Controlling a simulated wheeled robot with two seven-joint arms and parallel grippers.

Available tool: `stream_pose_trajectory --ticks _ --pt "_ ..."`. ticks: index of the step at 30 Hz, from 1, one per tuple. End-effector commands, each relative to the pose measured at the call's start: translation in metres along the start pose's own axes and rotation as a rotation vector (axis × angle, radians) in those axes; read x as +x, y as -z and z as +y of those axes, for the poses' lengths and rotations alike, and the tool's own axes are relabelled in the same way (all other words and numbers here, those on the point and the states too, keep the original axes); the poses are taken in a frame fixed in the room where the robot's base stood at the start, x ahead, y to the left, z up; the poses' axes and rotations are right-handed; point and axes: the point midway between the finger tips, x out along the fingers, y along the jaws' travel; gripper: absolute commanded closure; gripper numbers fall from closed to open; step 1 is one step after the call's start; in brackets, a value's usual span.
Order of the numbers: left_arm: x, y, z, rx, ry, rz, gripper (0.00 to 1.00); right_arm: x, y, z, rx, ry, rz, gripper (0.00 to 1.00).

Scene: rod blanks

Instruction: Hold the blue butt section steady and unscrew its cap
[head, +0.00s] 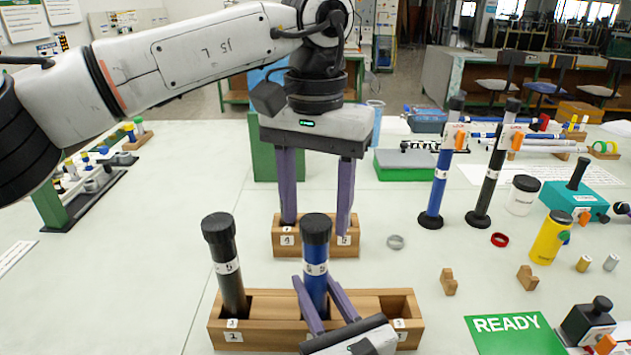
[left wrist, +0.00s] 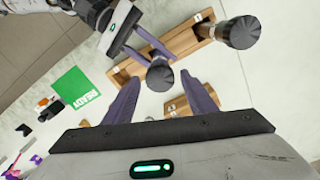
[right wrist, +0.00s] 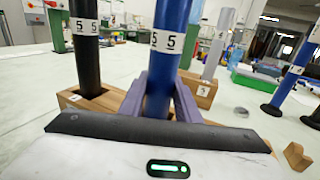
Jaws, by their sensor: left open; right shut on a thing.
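The blue butt section (head: 315,278) stands upright in the front wooden rack (head: 262,306), with its black cap (head: 316,228) on top. The right wrist view shows the blue tube (right wrist: 171,65) with a white label reading 5. My right gripper (head: 322,300) is shut on the blue tube's lower part, below the label. My left gripper (head: 317,228) is open and empty, its fingers pointing down behind the capped tube, over the rear rack; I cannot tell its exact height. In the left wrist view the blue section's cap (left wrist: 160,75) lies ahead of the open fingers, apart from them.
A black section (head: 227,270) with a black cap stands to the left in the same rack. A smaller wooden rack (head: 280,240) is behind. Blue and black rods stand upright at right, near a yellow bottle (head: 551,238) and green READY card (head: 515,335).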

Motion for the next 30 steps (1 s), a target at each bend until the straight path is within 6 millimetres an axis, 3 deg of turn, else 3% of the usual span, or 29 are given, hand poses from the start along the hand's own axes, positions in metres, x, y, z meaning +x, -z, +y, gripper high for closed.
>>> stream_pose_trajectory --ticks 5,13,21,26,30 --pt "0.0115 0.0000 -0.0005 -0.001 0.000 0.001 0.49 0.0000 0.0005 0.0000 0.000 0.000 0.001 1.00" --pt "0.0127 0.0001 -0.0004 -0.001 0.000 0.001 0.49 -0.0001 0.0005 0.0000 0.000 0.000 0.001 1.00" --pt "0.0124 0.0001 -0.0003 -0.001 0.000 0.001 0.91 -0.0001 0.0005 0.0000 0.000 0.000 0.001 1.00" --pt "0.0124 0.0001 -0.0002 -0.088 0.000 0.001 0.91 -0.0001 0.0005 0.0000 0.000 0.000 0.001 1.00" --pt "0.0124 0.0001 -0.0002 -0.352 0.000 0.001 0.91 -0.0001 0.0005 0.0000 0.000 0.000 0.001 1.00"
